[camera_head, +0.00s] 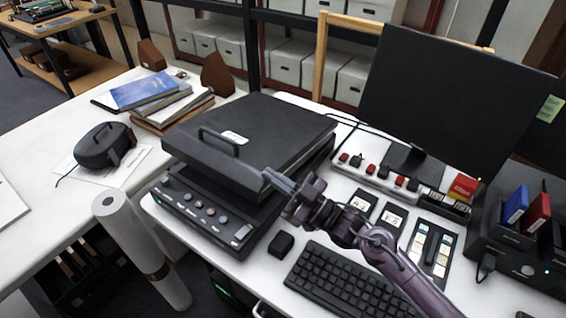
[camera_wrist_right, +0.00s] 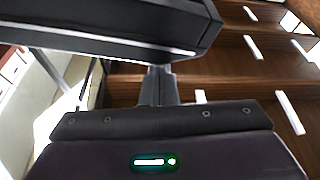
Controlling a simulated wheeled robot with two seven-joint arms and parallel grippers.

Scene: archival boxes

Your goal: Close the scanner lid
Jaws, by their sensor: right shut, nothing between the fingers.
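The scanner is a dark box on the white desk, with a row of buttons on the front panel of its base (camera_head: 203,212). Its black lid (camera_head: 270,130) has a handle (camera_head: 219,138) and a white label on top. My right gripper (camera_head: 276,181) is shut and empty at the lid's front right corner. In the right wrist view its fingers (camera_wrist_right: 158,84) reach up to a dark slab edge (camera_wrist_right: 125,28); I cannot tell if they touch. My left gripper is not in view.
A keyboard (camera_head: 345,284) and a small black block (camera_head: 281,245) lie right of the scanner. A large monitor (camera_head: 449,94) stands behind them. Books (camera_head: 148,90), a dark headset-like case (camera_head: 104,145) and a white roll (camera_head: 136,240) are on the left.

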